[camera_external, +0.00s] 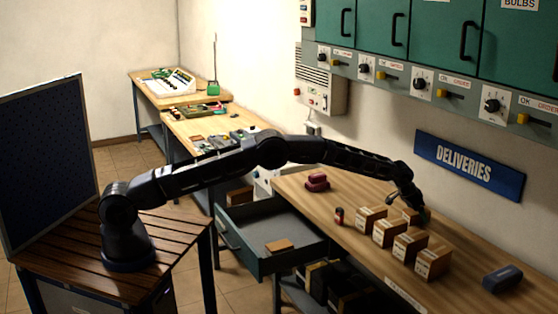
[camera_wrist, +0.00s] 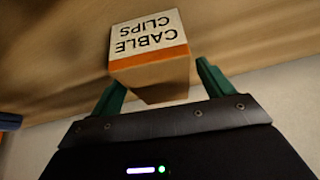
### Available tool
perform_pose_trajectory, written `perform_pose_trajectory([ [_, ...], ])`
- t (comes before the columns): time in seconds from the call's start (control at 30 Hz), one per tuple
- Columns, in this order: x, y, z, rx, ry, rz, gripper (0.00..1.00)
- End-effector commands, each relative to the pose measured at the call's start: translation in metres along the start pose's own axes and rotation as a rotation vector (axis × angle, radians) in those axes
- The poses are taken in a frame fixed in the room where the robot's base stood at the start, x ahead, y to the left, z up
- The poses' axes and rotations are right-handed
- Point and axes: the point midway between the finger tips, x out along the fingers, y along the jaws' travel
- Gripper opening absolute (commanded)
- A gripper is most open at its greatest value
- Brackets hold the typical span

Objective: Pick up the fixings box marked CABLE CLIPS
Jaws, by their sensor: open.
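The fixings box marked CABLE CLIPS (camera_wrist: 150,55) fills the upper middle of the wrist view. It is a brown carton with a white label and an orange stripe, and its lettering appears upside down there. My gripper (camera_wrist: 158,80) is open, with one green finger on each side of the box's near end. I cannot tell whether either finger touches it. In the external view my gripper (camera_external: 413,205) is low over the bench at a small carton (camera_external: 412,216) behind the row of boxes, partly hidden by the gripper.
Several similar cartons (camera_external: 409,246) stand in a row close in front of my gripper on the wooden bench (camera_external: 340,196). A red and black battery-like item (camera_external: 339,216), dark red blocks (camera_external: 317,182) and a dark blue case (camera_external: 502,278) also lie there. The wall with the DELIVERIES sign (camera_external: 468,164) is behind.

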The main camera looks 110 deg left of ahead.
Motion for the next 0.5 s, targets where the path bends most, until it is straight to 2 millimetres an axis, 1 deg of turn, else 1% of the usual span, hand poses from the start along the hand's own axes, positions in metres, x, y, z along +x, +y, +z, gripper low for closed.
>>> perform_pose_trajectory([
  [0.2, 0.0001, 0.0001, 0.0000, 0.000, 0.000, 0.000, 0.80],
  [0.23, 0.0000, 0.0001, 0.0000, 0.000, 0.000, 0.000, 0.78],
  [0.37, 0.0000, 0.0000, 0.0000, 0.000, 0.000, 0.000, 0.53],
  [0.4, 0.0000, 0.0000, 0.0000, 0.000, 0.000, 0.000, 0.45],
  [0.5, -0.0001, 0.0000, -0.0001, 0.000, 0.000, 0.000, 0.27],
])
